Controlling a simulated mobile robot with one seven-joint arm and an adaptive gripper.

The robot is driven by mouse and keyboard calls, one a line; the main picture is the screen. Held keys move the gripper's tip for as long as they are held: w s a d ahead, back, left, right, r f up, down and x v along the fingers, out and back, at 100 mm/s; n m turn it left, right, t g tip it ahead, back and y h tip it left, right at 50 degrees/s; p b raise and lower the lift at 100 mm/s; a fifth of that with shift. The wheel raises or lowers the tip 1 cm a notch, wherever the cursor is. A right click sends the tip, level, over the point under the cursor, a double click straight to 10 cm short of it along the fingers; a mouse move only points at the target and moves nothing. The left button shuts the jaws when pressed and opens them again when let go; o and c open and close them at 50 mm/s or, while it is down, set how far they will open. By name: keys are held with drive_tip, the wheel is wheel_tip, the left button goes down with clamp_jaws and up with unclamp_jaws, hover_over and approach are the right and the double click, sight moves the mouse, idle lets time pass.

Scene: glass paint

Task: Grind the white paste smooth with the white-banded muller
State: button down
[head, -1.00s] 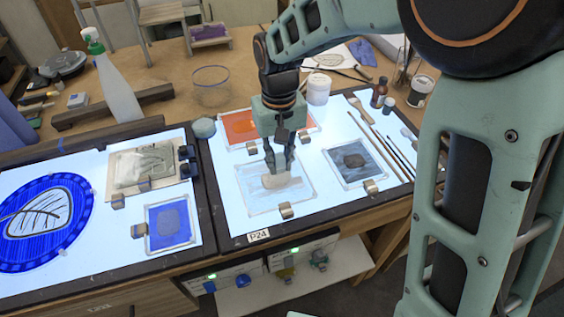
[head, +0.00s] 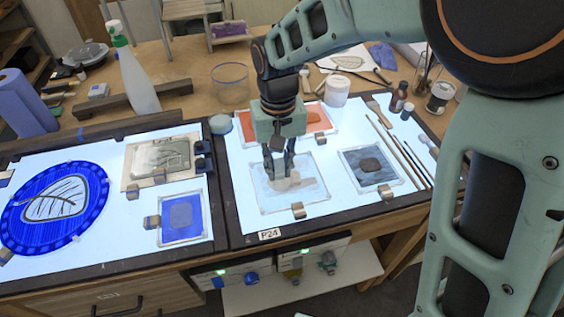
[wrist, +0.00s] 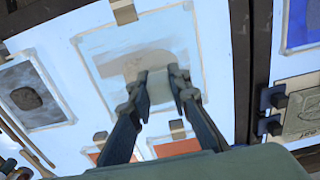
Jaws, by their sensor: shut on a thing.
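My gripper (head: 279,170) is shut on a pale muller (head: 284,184) that stands on the glass slab with the white paste. The slab (head: 268,203) lies on the right light panel. The greyish-white paste (head: 308,184) is smeared to the right of the muller in the head view. In the wrist view the muller (wrist: 158,86) sits between both fingertips, and the paste (wrist: 138,62) spreads on its far side. The muller's underside and the paste beneath it are hidden. I cannot clearly make out its band.
An orange slab (head: 312,117) lies behind and a dark grey slab (head: 352,178) to the right, each with metal clips. A blue slab (head: 170,226) lies on the left panel.

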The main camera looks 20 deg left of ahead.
sight(296, 178)
drive_tip(key=shift+s+d, duration=0.25)
drive_tip(key=shift+d, duration=0.7)
drive_tip(key=shift+w+d+f, duration=0.1)
drive_tip(key=shift+w+d, duration=0.55)
drive_tip(key=shift+d, duration=0.2)
drive_tip(key=shift+w+d, duration=0.2)
drive_tip(key=shift+w, duration=0.6)
wheel_tip(296, 178, up, 5)
drive_tip(key=p, duration=0.4)
drive_tip(key=shift+a, duration=0.1)
drive_tip(key=shift+a+f+b, duration=0.15)
drive_tip(key=shift+f+b, duration=1.35)
drive_tip(key=shift+f, duration=0.4)
